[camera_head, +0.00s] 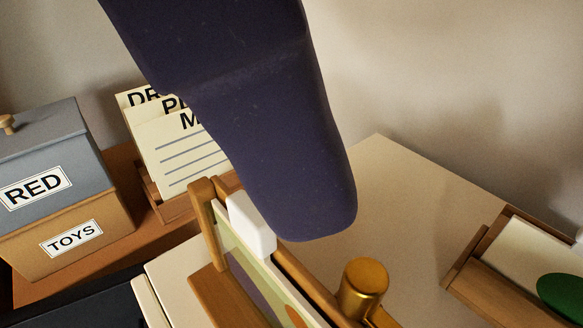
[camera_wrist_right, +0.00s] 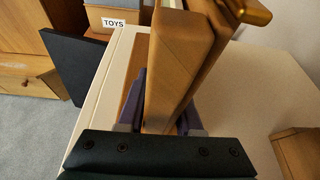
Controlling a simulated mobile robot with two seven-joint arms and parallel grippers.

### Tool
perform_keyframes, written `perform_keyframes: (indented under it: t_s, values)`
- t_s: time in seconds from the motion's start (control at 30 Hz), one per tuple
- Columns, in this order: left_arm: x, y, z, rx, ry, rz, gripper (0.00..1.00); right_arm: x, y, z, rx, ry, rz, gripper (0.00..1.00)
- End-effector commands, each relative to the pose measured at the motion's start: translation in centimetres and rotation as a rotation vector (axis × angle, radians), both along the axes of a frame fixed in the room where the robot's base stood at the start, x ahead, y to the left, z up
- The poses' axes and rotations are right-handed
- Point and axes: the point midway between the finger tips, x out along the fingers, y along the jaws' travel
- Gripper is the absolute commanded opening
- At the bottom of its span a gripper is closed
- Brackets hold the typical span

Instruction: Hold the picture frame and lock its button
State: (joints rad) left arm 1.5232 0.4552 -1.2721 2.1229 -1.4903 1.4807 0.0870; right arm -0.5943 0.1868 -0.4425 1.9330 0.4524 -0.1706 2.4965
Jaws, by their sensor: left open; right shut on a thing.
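The picture frame (camera_head: 305,285) has wooden edges and stands tilted in the head view, with a picture panel facing lower left. A gold cylindrical button (camera_head: 362,288) sticks up near its right end. A white block (camera_head: 252,222) sits at its upper left edge. My left gripper (camera_head: 308,222) is a large dark purple shape above the frame, its tip left of and above the button; it covers part of the frame. In the right wrist view, my right gripper (camera_wrist_right: 160,118) is shut on the frame's wood (camera_wrist_right: 176,68). A gold part (camera_wrist_right: 252,12) shows at its top.
A grey-lidded box (camera_head: 50,150) labelled RED and TOYS stands at left. Lettered cards (camera_head: 180,155) stand beside it. A wooden tray (camera_head: 480,285) with a green oval lies at right. The pale tabletop (camera_head: 390,195) behind the frame is clear.

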Motion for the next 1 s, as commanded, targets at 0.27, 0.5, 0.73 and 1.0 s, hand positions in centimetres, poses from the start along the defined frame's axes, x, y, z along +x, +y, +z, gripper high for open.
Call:
perform_keyframes:
  t_s: [0.27,0.5,0.73,1.0]
  values:
    - [0.00,0.00,0.00,0.000,0.000,0.000,0.50,0.00,-0.02,0.00,-0.001,-0.001,0.000,0.00]
    - [0.00,0.00,0.00,0.000,0.000,0.000,0.50,0.00,-0.03,-0.01,-0.002,-0.001,0.000,0.00]
    - [0.00,0.00,-0.01,0.000,0.000,0.000,0.50,0.00,-0.05,-0.03,-0.002,0.000,0.000,0.00]
    - [0.00,0.01,-0.01,0.000,0.000,0.000,0.50,0.01,-0.06,-0.06,-0.003,-0.001,0.000,0.00]
